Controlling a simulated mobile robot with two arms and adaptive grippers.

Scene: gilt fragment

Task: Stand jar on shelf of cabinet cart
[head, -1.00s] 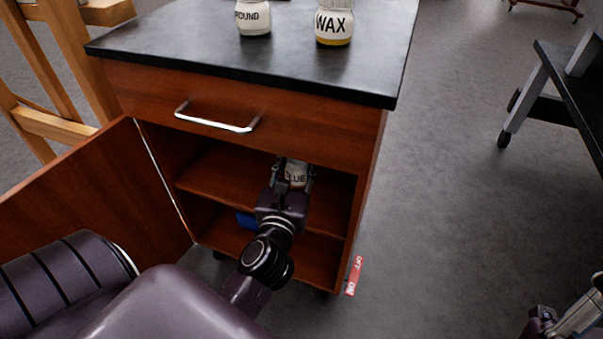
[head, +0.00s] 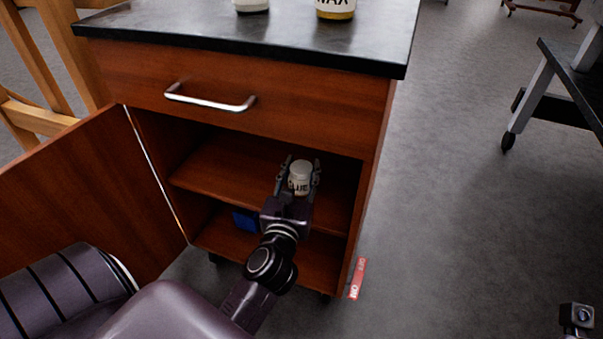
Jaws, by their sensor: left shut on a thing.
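The jar (head: 300,178) is white with dark lettering that reads in part "LUE". It is upright between the fingers of my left gripper (head: 299,173), which is shut on it. The cabinet cart (head: 250,70) has a dark top, a closed drawer and an open lower compartment. The jar is at the middle shelf (head: 215,166), right of its centre. I cannot tell whether its base touches the shelf, as the gripper hides it. Part of my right gripper (head: 578,318) shows at the lower right edge; its fingers are not clear.
The cabinet door (head: 75,190) stands open at the left. A blue object (head: 245,221) lies in the lower compartment. Two jars, one a wax jar (head: 335,9), stand on the cart top. A red tag (head: 357,278) is by the right side. The shelf's left part is clear.

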